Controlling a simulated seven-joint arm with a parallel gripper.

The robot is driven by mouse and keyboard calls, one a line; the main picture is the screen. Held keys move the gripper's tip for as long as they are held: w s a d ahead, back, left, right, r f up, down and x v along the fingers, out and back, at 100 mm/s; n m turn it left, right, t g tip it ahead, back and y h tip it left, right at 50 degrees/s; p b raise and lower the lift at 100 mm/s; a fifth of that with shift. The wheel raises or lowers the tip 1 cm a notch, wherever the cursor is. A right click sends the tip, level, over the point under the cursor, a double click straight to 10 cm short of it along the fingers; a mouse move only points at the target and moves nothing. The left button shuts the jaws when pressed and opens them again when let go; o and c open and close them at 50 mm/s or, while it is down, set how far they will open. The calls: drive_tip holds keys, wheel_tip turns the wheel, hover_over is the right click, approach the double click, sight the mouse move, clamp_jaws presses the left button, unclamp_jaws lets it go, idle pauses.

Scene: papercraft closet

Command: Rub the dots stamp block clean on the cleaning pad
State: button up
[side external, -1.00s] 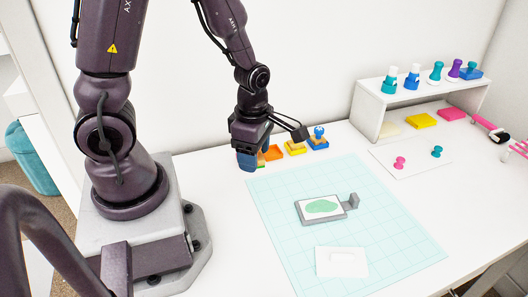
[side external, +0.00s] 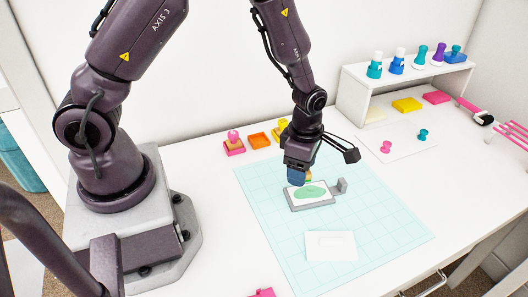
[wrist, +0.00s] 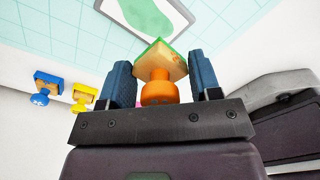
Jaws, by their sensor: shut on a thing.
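My gripper (side external: 302,180) is shut on a stamp block with a round orange knob (wrist: 158,90), a wooden body and a green lower edge. The block (side external: 309,177) is partly hidden by the fingers in the side view. It is over or beside the back edge of a grey frame holding a white card with a green shape (side external: 310,192); I cannot tell if they touch. The stamp's face is hidden, so its dots do not show. No pad is clearly marked as the cleaning pad; a pale cream pad (side external: 375,115) lies under the shelf.
Pink (side external: 234,145) and yellow (wrist: 83,95) stamps and an empty orange tray (side external: 259,140) line the back. A white shelf (side external: 352,90) with bottles stands right. The mat's right side is clear.

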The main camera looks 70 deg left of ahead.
sight(313, 192)
drive_tip(key=w, duration=0.2)
drive_tip(key=shift+w+d+r+n, duration=0.2)
drive_tip(key=shift+w+d+n, duration=0.15)
drive_tip(key=shift+d+n, duration=0.05)
drive_tip(key=shift+f, duration=2.35)
drive_tip(key=shift+f, duration=0.7)
drive_tip(key=shift+w, duration=0.45)
drive_tip(key=shift+s, duration=0.15)
